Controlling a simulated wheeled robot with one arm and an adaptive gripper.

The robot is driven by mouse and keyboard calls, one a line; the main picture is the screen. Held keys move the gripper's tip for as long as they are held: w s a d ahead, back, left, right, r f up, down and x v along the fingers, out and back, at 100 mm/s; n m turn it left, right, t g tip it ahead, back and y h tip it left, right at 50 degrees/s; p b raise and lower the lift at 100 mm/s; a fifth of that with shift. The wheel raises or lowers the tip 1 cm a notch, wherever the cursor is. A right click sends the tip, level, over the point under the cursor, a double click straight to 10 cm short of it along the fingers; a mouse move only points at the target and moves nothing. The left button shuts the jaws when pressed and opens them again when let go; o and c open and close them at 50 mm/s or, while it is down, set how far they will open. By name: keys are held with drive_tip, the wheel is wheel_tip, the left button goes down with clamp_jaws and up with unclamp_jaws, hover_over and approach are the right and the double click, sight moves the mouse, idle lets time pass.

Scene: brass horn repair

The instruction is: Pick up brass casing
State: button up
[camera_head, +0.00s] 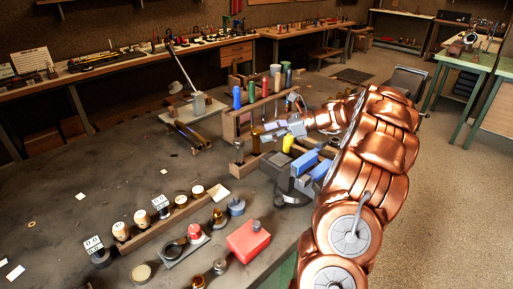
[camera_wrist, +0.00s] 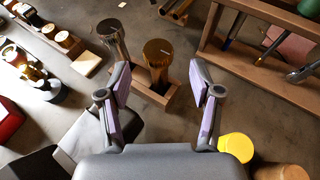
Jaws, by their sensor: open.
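The brass casing (camera_wrist: 157,55) is an upright gold cylinder in a small wooden holder (camera_wrist: 183,97). In the wrist view it stands between and beyond the fingertips of my gripper (camera_wrist: 159,82), which are apart with nothing held. A duller, greyish cylinder (camera_wrist: 113,38) stands to its left in the same holder. In the head view the casing (camera_head: 257,139) stands just left of my gripper (camera_head: 270,132), with the greyish cylinder (camera_head: 239,150) farther left. I cannot tell whether any finger touches the casing.
A wooden rack (camera_head: 230,126) with coloured-handled tools stands behind; in the wrist view it (camera_wrist: 262,72) is to the right. A yellow round-topped thing (camera_wrist: 236,147) is near the right finger. The bench's left part (camera_head: 70,165) is mostly clear.

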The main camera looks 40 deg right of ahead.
sight(259, 131)
drive_tip(key=p+x, duration=0.1)
drive_tip(key=x, duration=0.2)
drive_tip(key=shift+w+a, duration=0.15)
drive_tip(key=shift+a, duration=0.15)
drive_tip(key=shift+w+a+f, duration=0.25)
drive_tip(key=shift+w+f, duration=0.05)
drive_tip(key=shift+w, duration=0.1)
clamp_jaws()
